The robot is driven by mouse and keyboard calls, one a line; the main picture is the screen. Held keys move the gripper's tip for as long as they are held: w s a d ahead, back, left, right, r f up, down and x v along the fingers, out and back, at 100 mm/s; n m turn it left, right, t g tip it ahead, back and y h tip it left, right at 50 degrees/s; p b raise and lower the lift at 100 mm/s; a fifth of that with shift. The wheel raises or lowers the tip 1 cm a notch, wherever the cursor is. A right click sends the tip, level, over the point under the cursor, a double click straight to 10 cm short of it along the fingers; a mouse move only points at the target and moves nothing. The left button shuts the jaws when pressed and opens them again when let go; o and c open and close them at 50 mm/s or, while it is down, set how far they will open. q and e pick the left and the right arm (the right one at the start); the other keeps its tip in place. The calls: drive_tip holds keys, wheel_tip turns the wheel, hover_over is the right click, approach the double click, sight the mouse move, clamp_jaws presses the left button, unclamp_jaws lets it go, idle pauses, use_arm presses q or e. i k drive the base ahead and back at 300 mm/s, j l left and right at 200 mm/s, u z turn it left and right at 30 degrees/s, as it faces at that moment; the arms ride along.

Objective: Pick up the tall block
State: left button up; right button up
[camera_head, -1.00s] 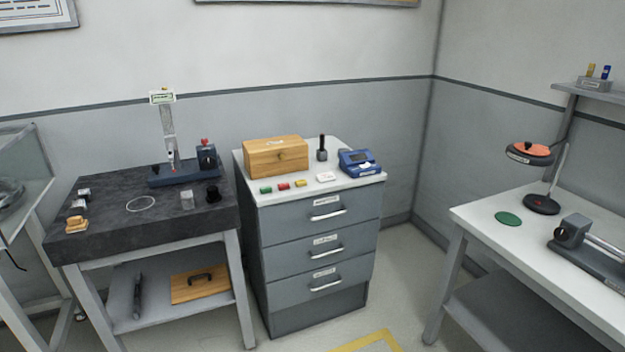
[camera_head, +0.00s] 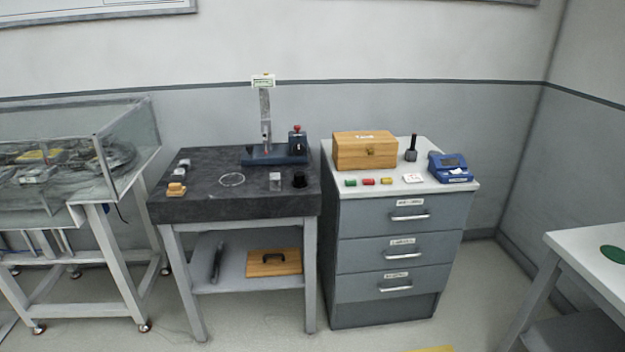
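Several small blocks are on the dark stone-topped table (camera_head: 235,207). A light grey block (camera_head: 275,182) stands upright near its front right and looks the tallest of them. A black round piece (camera_head: 300,180) is just right of it. Two small silvery blocks, a farther one (camera_head: 184,163) and a nearer one (camera_head: 179,173), are at the table's left. A tan piece (camera_head: 176,189) is at the front left corner. At this size I cannot tell for certain which one is the tall block. Neither of my grippers is in view.
A blue measuring stand (camera_head: 262,158) is at the table's back. A drawer cabinet (camera_head: 395,245) stands to the right, with a wooden box (camera_head: 365,151) and a blue device (camera_head: 450,168) on top. A glass-sided case (camera_head: 130,150) stands left. Floor in front is mostly clear.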

sight(275, 178)
drive_tip(key=i+u, duration=0.15)
drive_tip(key=i, duration=0.25)
drive_tip(key=i+l+u, duration=0.1)
drive_tip(key=i, duration=0.35)
drive_tip(key=i+l+u, duration=0.15)
drive_tip(key=i, duration=0.25)
